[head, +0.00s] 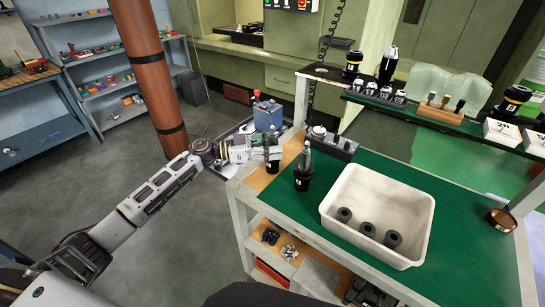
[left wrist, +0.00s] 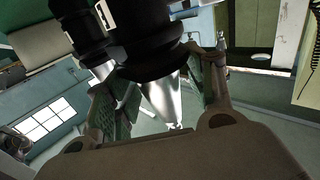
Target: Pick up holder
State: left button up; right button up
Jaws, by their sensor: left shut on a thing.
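My left gripper (head: 268,143) reaches in from the left to the left edge of the cart. It is shut on a holder (head: 272,160) with a black lower body and a white label. In the left wrist view, the holder's silver cone (left wrist: 162,97) sits between the green-padded fingers (left wrist: 165,85), with its black body at the top. Whether it touches the cart surface I cannot tell. Another holder (head: 303,170), black with a silver taper pointing up, stands upright on the green mat to the right. My right gripper is not in view.
A white bin (head: 415,212) with 3 dark cylinders stands on the green cart top (head: 460,262). A dark block (head: 335,143) holding small parts lies at the cart's back edge. More holders (head: 388,65) stand on the back rail. A brown pillar (head: 150,75) rises behind my left arm.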

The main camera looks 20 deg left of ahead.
pick_arm(q)
jog(key=shift+c, duration=1.1)
jog(key=shift+r, duration=0.15)
jog(key=shift+c, duration=0.9)
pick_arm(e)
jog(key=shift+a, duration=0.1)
pick_arm(q)
jog(key=shift+r, duration=0.1)
jog(key=shift+r, duration=0.7)
notch_tip(320, 180, up, 14)
jog(key=shift+f+p, duration=0.15)
jog(key=shift+p, duration=0.85)
notch_tip(320, 180, up, 13)
jog(key=p, duration=0.1)
jog(key=shift+f+p, duration=0.15)
jog(key=shift+p, duration=0.15)
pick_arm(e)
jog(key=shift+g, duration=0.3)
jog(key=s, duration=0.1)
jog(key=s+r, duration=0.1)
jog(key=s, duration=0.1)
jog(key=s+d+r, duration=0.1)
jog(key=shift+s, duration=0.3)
